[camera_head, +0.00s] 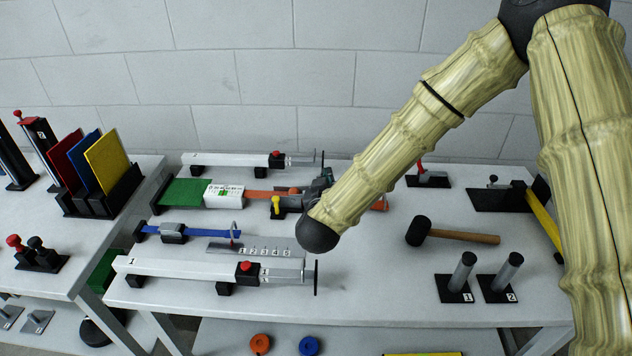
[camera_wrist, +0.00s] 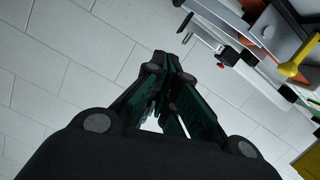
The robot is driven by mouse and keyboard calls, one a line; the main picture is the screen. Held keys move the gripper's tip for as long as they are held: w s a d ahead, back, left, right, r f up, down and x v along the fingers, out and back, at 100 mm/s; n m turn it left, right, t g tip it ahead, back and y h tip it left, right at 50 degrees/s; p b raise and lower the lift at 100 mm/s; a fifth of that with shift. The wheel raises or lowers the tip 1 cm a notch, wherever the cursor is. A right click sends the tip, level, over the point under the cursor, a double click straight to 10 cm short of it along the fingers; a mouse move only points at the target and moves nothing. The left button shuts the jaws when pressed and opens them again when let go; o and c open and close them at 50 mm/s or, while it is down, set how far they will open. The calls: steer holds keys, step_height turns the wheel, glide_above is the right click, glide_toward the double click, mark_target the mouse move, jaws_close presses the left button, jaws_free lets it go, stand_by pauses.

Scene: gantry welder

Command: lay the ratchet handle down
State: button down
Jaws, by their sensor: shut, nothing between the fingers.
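A small yellow handle (camera_head: 276,203) stands upright on a black block on the middle table, beside the orange strip. It may be the ratchet handle; nothing labels it. It also shows in the wrist view as a yellow knobbed handle (camera_wrist: 290,68) at the upper right. My gripper (camera_head: 324,178) is partly hidden behind my arm, a little right of and beyond the yellow handle. In the wrist view my gripper (camera_wrist: 168,78) is shut and empty, pointing towards the wall and apart from the yellow handle.
The table's front middle is clear.

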steer(key=w+f+p, duration=0.1)
steer(key=w+f, duration=0.2)
steer(key=w+d+f+p, duration=0.1)
steer(key=w+f, duration=0.2)
steer(key=shift+w+d, duration=0.2)
steer(key=shift+w, duration=0.1)
steer(key=shift+s+a+f, duration=0.1)
steer(key=shift+s+f, duration=0.05)
steer(key=shift+f, duration=0.1)
